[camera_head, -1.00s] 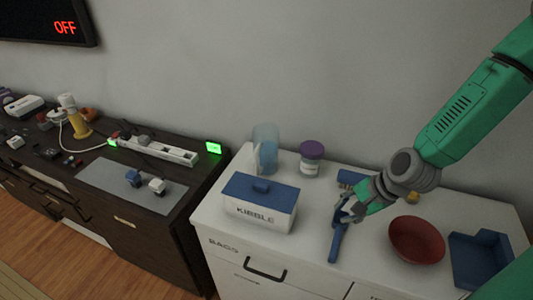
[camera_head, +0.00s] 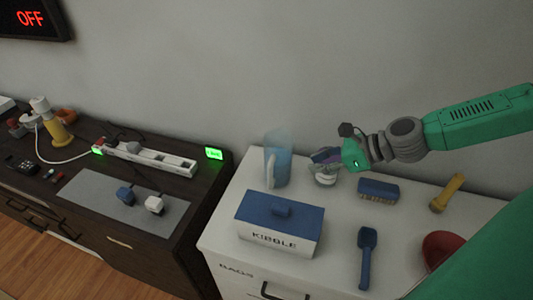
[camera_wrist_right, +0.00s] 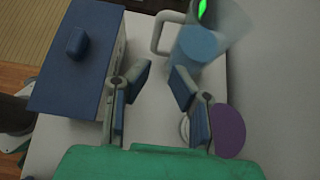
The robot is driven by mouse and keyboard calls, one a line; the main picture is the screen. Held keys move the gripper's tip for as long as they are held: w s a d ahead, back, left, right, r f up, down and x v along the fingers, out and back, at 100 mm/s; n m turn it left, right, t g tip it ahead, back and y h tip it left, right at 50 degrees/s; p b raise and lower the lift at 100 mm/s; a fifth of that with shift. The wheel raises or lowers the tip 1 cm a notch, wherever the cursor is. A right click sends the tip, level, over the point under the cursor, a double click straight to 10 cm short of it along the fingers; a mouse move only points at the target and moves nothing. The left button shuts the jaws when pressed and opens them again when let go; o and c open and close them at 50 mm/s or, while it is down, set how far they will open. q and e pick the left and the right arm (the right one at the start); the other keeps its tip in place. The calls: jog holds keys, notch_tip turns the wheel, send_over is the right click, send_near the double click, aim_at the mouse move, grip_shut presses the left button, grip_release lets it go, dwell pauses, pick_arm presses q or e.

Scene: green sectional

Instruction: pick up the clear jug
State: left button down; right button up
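The clear jug (camera_head: 278,158) stands upright at the back left of the white cabinet top. It is see-through, with blue inside and a pale handle on its left. In the right wrist view the jug (camera_wrist_right: 228,38) is ahead of the fingers, with its handle (camera_wrist_right: 158,32) at the upper middle. My right gripper (camera_head: 335,156) is to the right of the jug, apart from it, and partly covers the purple-lidded jar (camera_head: 326,175). The right wrist view shows its fingers (camera_wrist_right: 163,78) apart with nothing between them. My left gripper is out of view.
A blue-lidded kibble box (camera_head: 280,223) stands in front of the jug. A blue brush (camera_head: 378,189), blue scoop (camera_head: 366,255), yellow torch-like item (camera_head: 447,192) and red bowl (camera_head: 440,250) lie to the right. The wall is close behind. A dark cabinet stands left.

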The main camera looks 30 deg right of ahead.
aim_at(277, 175)
jog(key=b+x, duration=0.5)
jog(key=x, duration=0.1)
jog(key=b+x, duration=0.5)
jog(key=x, duration=0.1)
jog(key=shift+s+a+f, duration=0.15)
jog(key=shift+a+f, duration=0.15)
jog(key=shift+w+a+f, duration=0.15)
jog(key=shift+w+f, duration=0.05)
jog(key=shift+w, duration=0.2)
jog(key=shift+a, duration=0.1)
grip_shut()
jog(key=shift+r, duration=0.1)
